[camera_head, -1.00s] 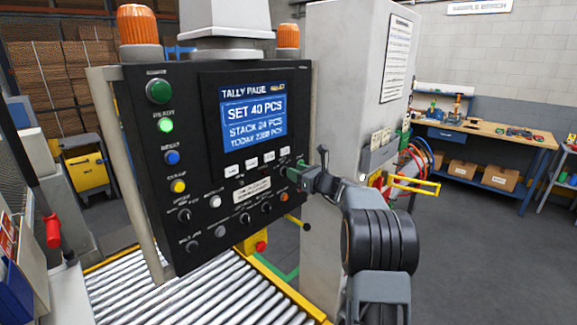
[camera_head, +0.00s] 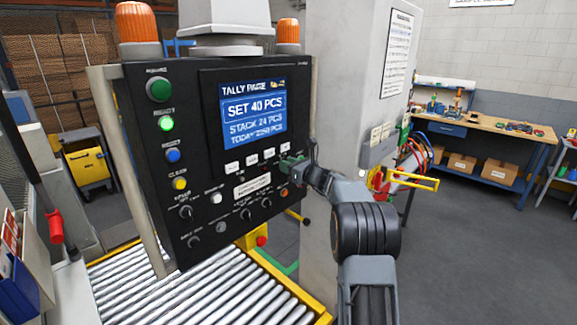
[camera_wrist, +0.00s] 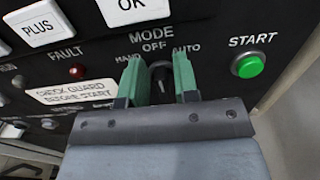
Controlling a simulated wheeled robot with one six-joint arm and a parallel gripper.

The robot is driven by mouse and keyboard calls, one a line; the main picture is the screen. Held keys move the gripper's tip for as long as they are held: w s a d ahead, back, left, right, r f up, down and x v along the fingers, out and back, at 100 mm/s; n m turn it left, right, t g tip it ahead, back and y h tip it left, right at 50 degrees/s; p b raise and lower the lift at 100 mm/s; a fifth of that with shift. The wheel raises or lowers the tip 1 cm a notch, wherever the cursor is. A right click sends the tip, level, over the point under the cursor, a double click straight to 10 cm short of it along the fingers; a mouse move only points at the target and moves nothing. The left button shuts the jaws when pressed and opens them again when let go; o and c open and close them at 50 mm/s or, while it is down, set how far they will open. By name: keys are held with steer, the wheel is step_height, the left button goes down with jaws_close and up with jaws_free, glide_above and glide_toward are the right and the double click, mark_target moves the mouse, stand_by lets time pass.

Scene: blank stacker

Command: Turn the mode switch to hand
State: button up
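The mode switch (camera_wrist: 160,80) is a small black knob on the dark control panel (camera_head: 140,130). In the wrist view it sits under the label MODE, with HAND at left, OFF above and AUTO at right. Its handle looks roughly upright, in line with OFF, but is partly shaded. My gripper (camera_wrist: 159,80) has green fingers that stand one on each side of the knob, with gaps showing between. In the head view my gripper (camera_head: 290,165) is at the panel's right edge and hides the switch.
A green START button (camera_wrist: 249,65) is close to the right of the fingers. A red FAULT lamp (camera_wrist: 77,71) and white PLUS (camera_wrist: 37,25) and OK (camera_wrist: 132,8) keys are nearby. A roller conveyor (camera_head: 200,290) runs below the panel.

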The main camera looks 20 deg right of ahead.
steer(key=shift+c, duration=0.4)
steer(key=shift+f, duration=0.1)
steer(key=shift+b, duration=0.6)
steer(key=n+b, duration=0.2)
steer(key=b, duration=0.1)
steer(key=n+b, duration=0.1)
steer(key=b, duration=0.1)
steer(key=shift+s+a+f, duration=0.1)
steer(key=shift+a+f, duration=0.15)
steer(key=shift+f, duration=0.05)
steer(key=n+b, duration=0.3)
steer(key=b, duration=0.1)
steer(key=shift+s+a, duration=0.1)
steer(key=shift+a, duration=0.1)
steer(key=n+b, duration=0.2)
steer(key=b, duration=0.1)
steer(key=shift+a+n, duration=0.15)
steer(key=shift+n, duration=0.15)
steer(key=shift+r, duration=0.1)
steer(key=o, duration=0.6)
